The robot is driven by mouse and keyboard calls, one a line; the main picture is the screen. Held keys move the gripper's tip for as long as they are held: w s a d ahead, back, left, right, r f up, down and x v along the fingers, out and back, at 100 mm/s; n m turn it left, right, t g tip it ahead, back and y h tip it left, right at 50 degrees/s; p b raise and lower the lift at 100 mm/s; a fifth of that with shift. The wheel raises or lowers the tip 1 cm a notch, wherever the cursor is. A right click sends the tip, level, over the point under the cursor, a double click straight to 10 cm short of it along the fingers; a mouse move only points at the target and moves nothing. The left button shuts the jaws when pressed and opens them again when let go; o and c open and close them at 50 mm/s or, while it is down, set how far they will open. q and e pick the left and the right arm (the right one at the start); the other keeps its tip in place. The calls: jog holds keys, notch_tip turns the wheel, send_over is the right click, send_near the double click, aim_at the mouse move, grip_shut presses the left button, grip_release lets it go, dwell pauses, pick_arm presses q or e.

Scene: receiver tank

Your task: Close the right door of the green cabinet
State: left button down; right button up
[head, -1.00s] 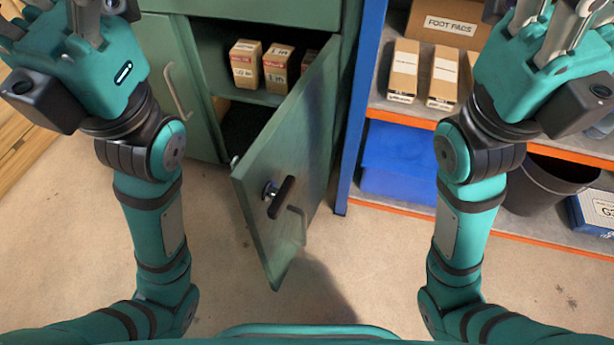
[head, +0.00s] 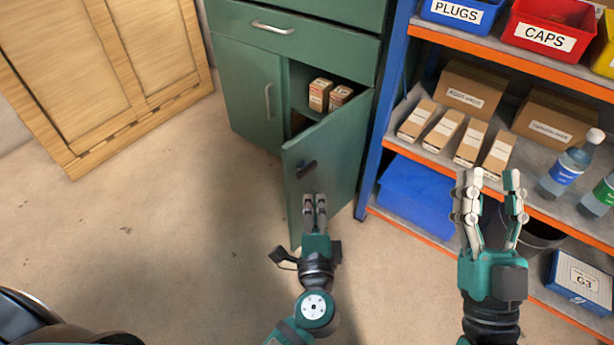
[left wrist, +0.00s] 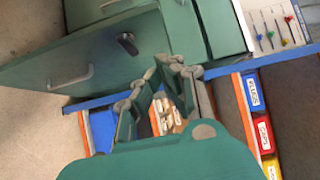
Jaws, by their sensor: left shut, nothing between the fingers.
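The green cabinet (head: 250,75) stands at the back. Its right door (head: 338,145) is ajar, swung out toward me, with a black latch (head: 306,169) on its outer face. The door also shows in the left wrist view (left wrist: 95,60), with a bar handle (left wrist: 70,79) and the latch (left wrist: 127,42). My left gripper (head: 314,203) is shut and empty, in front of the door's lower outer face. I cannot tell whether it touches the door. My right gripper (head: 491,177) is open and empty, in front of the shelving to the right.
The cabinet's left door (head: 246,92) is closed. Small boxes (head: 320,94) sit inside the opening. A blue and orange shelf rack (head: 383,120) stands close to the right, holding cartons, bottles and a blue bin (head: 415,198). A wooden panel (head: 105,80) is at left. Floor in front is clear.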

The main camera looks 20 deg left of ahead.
pick_arm(q)
jog(key=b, duration=0.1)
send_near(300, 147)
jog(key=w+d, duration=0.2)
jog(key=w, duration=0.1)
jog(key=shift+w+a, duration=0.45)
jog(key=shift+a, duration=0.4)
jog(key=shift+w+a, duration=0.45)
jog(key=shift+a, duration=0.4)
pick_arm(e)
jog(key=shift+s+r+t+y, duration=0.5)
jog(key=shift+s+r+t, duration=0.5)
jog(key=shift+r, duration=0.05)
